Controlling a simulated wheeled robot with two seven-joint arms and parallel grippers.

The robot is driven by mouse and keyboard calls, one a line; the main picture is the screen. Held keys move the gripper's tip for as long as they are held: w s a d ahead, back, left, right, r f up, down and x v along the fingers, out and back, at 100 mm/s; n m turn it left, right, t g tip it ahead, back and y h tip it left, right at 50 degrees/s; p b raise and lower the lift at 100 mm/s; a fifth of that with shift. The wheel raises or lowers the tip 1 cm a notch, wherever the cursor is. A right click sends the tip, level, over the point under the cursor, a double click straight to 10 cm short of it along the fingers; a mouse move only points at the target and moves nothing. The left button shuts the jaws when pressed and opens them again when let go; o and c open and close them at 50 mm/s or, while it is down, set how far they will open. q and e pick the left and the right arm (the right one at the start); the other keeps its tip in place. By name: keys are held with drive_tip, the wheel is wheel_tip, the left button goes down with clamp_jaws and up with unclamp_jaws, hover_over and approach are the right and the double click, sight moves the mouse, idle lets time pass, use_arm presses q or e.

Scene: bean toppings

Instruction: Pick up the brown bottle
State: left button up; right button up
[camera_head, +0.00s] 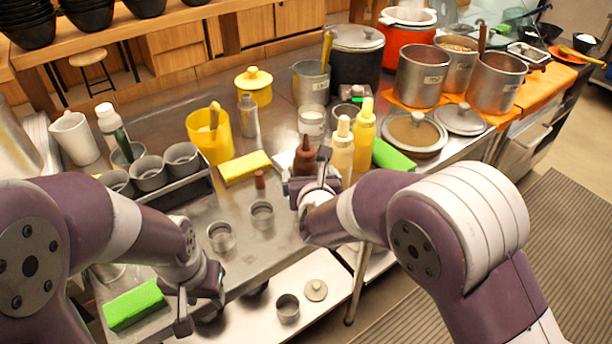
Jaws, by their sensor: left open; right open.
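The brown bottle (305,156) stands upright on the metal table, just left of a cream bottle. My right gripper (318,172) is at the brown bottle and covers its lower part. Its jaws are open; I cannot tell whether the fingers are around the bottle or only in front of it. My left gripper (190,310) is open and empty at the near left, over the table's front edge, right of a green block.
A cream bottle (342,150) and a yellow bottle (364,136) stand close to the right of the brown bottle. A yellow sponge (244,167) lies to its left. Small metal cups (221,237) stand in front. The green block (133,304) lies near left.

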drive_tip(key=p+x, duration=0.1)
drive_tip(key=x, duration=0.5)
drive_tip(key=shift+w+a+f, duration=0.1)
drive_tip(key=shift+a+f, duration=0.05)
drive_tip(key=shift+f, duration=0.05)
drive_tip(key=shift+r, duration=0.1)
drive_tip(key=shift+c, duration=1)
drive_tip(key=c, duration=0.6)
drive_tip(key=shift+o, duration=0.3)
drive_tip(key=shift+r, duration=0.1)
